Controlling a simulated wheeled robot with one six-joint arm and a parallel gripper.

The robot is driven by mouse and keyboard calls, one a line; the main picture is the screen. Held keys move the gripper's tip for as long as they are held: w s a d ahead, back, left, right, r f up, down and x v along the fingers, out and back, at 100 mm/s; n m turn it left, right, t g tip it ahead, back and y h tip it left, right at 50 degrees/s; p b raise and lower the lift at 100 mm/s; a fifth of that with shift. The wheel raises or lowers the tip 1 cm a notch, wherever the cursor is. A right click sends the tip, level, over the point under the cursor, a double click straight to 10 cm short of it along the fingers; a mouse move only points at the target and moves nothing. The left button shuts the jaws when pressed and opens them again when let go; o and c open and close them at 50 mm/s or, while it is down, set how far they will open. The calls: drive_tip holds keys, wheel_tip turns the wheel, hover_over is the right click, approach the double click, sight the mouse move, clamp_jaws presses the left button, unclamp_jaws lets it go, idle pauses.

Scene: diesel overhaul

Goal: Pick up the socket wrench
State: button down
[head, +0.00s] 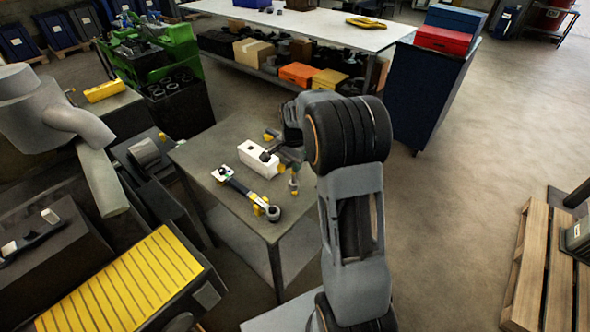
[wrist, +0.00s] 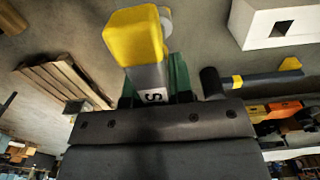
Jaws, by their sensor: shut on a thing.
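A second long tool (head: 240,188) with a dark round end lies on the table; a dark bar with yellow parts (wrist: 262,79) shows in the wrist view.
A white block (head: 262,160) with a dark opening stands on the table, left of my gripper. A yellow piece (head: 271,134) lies behind it. A dark blue cabinet (head: 428,90) stands at back right, and a wooden pallet (head: 545,265) lies at right. The floor between is clear.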

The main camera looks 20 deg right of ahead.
drive_tip(key=s+a+r+b, duration=0.3)
drive_tip(key=s+a+r, duration=0.4)
drive_tip(key=s, duration=0.3)
drive_tip(key=shift+s+a+r, duration=0.15)
drive_tip(key=shift+s+r, duration=0.05)
drive_tip(key=shift+r, duration=0.45)
drive_tip(key=c, duration=1.6)
unclamp_jaws()
drive_tip(key=shift+c, duration=0.2)
clamp_jaws()
